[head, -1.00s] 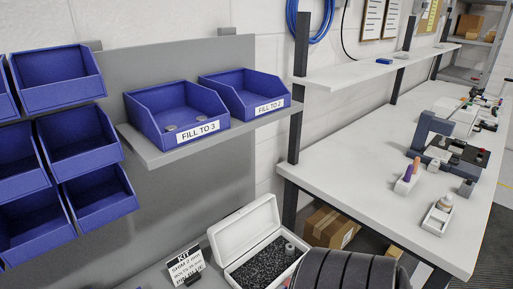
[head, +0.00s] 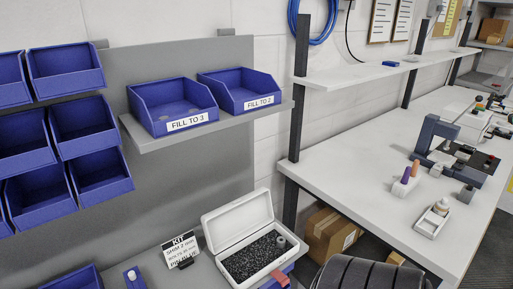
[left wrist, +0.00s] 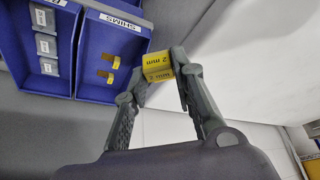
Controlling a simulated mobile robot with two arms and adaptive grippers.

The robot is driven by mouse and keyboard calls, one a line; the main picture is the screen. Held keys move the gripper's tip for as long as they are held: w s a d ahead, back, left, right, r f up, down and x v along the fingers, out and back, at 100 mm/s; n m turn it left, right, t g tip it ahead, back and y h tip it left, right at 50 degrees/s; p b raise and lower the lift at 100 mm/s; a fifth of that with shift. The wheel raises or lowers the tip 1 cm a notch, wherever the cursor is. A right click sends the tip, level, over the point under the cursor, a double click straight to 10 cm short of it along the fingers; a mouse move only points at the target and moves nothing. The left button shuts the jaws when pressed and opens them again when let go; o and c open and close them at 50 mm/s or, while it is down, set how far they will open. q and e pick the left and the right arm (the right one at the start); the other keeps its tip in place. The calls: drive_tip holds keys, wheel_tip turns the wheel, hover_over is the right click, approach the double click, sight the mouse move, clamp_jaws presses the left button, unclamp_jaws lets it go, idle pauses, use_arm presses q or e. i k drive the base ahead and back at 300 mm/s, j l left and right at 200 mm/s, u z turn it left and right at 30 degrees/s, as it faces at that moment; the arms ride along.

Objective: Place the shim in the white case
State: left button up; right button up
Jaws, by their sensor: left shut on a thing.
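The yellow shim (left wrist: 158,66), marked 2 mm, is held between the fingertips of my left gripper (left wrist: 160,72) in the left wrist view. Behind it is a blue bin labelled SHIMS (left wrist: 96,40), with two more yellow-brown shims (left wrist: 108,68) in it. In the head view the white case (head: 212,246) stands open on the grey bench, lid tilted back. Neither gripper shows in the head view.
A KIT card (head: 182,250) stands left of the case and names a 2 mm shim. Blue bins marked FILL TO 3 (head: 188,122) and FILL TO 2 (head: 258,103) sit on a shelf above. A white workbench (head: 370,190) with fixtures lies to the right.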

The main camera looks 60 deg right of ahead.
sight(236, 270)
drive_tip(key=z, duration=1.15)
drive_tip(key=l+z, duration=0.2)
drive_tip(key=l, duration=0.3)
drive_tip(key=l+z, duration=0.2)
drive_tip(key=l, duration=0.35)
drive_tip(key=i+l+z, duration=0.15)
drive_tip(key=l, duration=0.3)
